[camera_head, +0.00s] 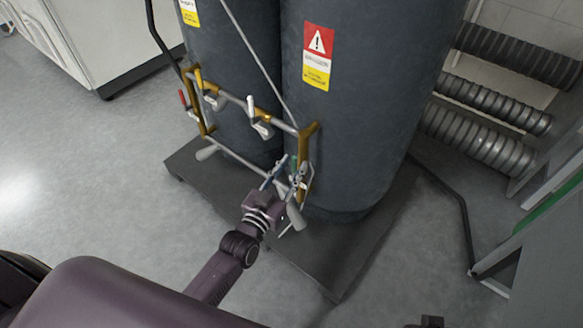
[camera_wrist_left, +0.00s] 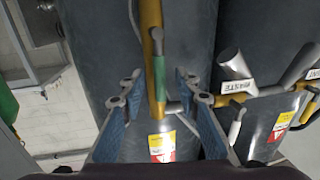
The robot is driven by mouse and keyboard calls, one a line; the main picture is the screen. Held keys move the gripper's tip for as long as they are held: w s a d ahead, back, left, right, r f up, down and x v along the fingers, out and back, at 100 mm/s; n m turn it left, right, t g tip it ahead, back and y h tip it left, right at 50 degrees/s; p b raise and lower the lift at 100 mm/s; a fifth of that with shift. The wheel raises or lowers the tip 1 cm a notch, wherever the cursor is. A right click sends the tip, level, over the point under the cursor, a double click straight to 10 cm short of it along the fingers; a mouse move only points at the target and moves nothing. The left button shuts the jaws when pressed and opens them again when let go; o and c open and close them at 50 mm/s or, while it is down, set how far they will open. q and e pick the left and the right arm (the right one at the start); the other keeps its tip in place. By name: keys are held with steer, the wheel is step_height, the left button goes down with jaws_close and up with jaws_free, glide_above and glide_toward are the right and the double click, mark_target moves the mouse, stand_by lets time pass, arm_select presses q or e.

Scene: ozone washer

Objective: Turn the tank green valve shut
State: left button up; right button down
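The green valve handle (camera_wrist_left: 159,75) is on a yellow-brass pipe of the tank pipework. In the left wrist view it stands lengthwise between the two blue-padded fingers of my left gripper (camera_wrist_left: 162,101). A gap shows on each side of the handle, so the gripper is open around it and not clamped. In the head view my left gripper (camera_head: 282,178) is at the lower right end of the pipe frame (camera_head: 237,155), in front of the dark tank (camera_head: 350,110), and mostly hides the handle. A small dark part at the bottom edge may be my right gripper; its fingers are not visible.
A second dark tank (camera_head: 235,50) stands to the left. Red (camera_head: 183,98) and white (camera_head: 251,106) valve handles sit on the same frame. Both tanks stand on a dark base plate (camera_head: 335,270). Ribbed hoses (camera_head: 490,100) are at the right. Floor at the left is clear.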

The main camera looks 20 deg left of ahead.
arm_select(q)
jaws_close()
